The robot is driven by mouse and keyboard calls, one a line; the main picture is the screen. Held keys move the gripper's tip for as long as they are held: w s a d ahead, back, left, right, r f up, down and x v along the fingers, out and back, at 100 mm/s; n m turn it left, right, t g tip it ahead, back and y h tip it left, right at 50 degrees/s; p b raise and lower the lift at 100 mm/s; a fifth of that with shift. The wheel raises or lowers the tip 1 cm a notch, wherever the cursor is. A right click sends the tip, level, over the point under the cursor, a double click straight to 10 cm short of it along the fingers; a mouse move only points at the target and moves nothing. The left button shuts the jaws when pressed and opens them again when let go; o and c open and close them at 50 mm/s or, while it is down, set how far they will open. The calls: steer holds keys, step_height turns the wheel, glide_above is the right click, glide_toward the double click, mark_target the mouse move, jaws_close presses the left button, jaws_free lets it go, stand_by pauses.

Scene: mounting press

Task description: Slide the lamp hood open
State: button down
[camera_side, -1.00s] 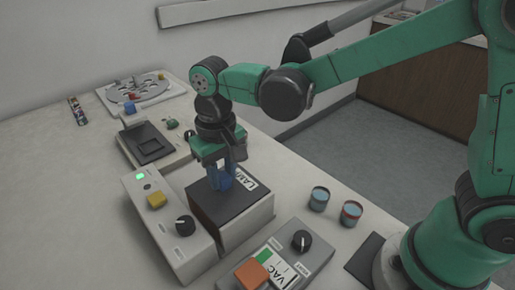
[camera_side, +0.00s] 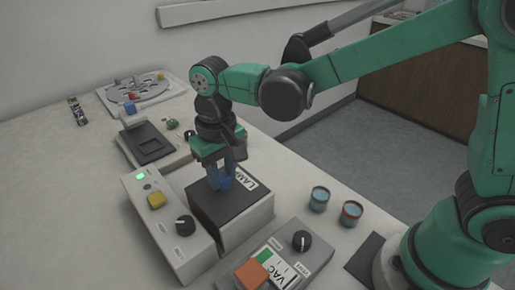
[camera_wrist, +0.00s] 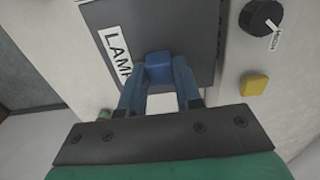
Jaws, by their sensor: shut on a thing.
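The lamp hood (camera_side: 221,206) is a dark flat cover on top of a white box labelled LAMP, in the middle of the side view. It fills the upper middle of the wrist view (camera_wrist: 190,22). A blue handle (camera_wrist: 158,68) stands up from the hood. My gripper (camera_side: 221,184) points down over the hood with its blue fingers shut on the handle. In the wrist view the two fingers (camera_wrist: 160,85) flank the handle. The handle is mostly hidden by the fingers in the side view.
A control box (camera_side: 168,226) with a green light, yellow button and black knob stands left of the lamp box. A VAC panel (camera_side: 280,262) is in front. Two small cups (camera_side: 319,198) stand to the right. A device with a dark plate (camera_side: 148,144) is behind.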

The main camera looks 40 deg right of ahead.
steer(key=w, duration=1.1)
steer(key=shift+w, duration=0.25)
steer(key=c, duration=0.6)
jaws_free()
steer(key=shift+r, duration=2.8)
